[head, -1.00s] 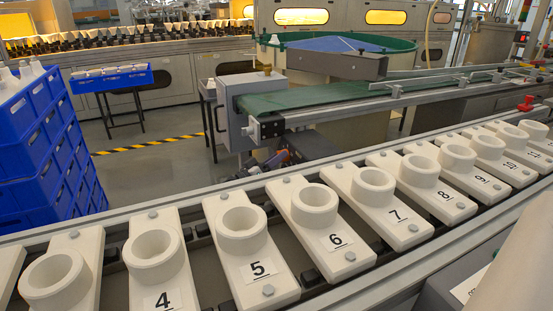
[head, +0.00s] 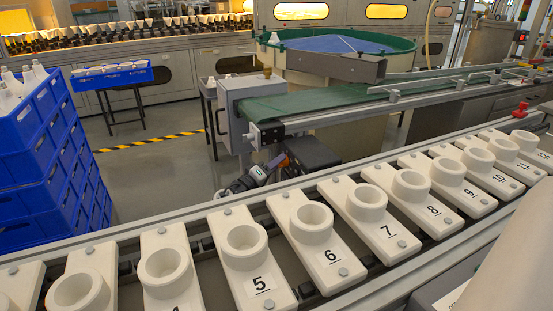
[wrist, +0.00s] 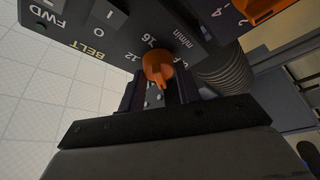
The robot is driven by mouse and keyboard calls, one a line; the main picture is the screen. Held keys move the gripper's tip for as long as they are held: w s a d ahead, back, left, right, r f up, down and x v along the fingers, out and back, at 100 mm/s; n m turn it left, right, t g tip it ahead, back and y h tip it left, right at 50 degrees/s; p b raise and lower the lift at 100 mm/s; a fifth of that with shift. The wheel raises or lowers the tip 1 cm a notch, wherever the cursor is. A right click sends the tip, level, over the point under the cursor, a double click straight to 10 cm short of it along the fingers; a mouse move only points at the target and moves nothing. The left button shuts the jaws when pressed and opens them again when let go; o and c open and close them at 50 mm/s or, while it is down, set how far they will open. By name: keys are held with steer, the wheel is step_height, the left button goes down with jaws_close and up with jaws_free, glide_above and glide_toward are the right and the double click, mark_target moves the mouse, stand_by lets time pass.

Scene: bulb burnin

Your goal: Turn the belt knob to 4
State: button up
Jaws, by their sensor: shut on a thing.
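The belt knob (wrist: 158,66) is orange, on a dark panel (wrist: 120,38) in the wrist view. White marks beside it include "12" and "m/min", and BELT is printed to its left. Its pointer end faces down in the picture, towards my gripper; the number it points at cannot be read. My gripper (wrist: 158,86) comes from below, with dark fingers either side of the knob, shut on it. The finger contact is partly in shadow.
A grey ribbed hose (wrist: 228,75) is to the right. The head view shows numbered white holders (head: 245,265) in front, a green conveyor (head: 310,100) and blue crates (head: 40,160) at left.

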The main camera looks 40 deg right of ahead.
steer(key=shift+n, duration=0.4)
steer(key=o, duration=1)
steer(key=shift+a, duration=0.1)
steer(key=p+v, duration=0.1)
steer(key=v, duration=1.2)
steer(key=shift+s+a, duration=0.1)
steer(key=shift+a, duration=0.25)
steer(key=shift+f, duration=0.1)
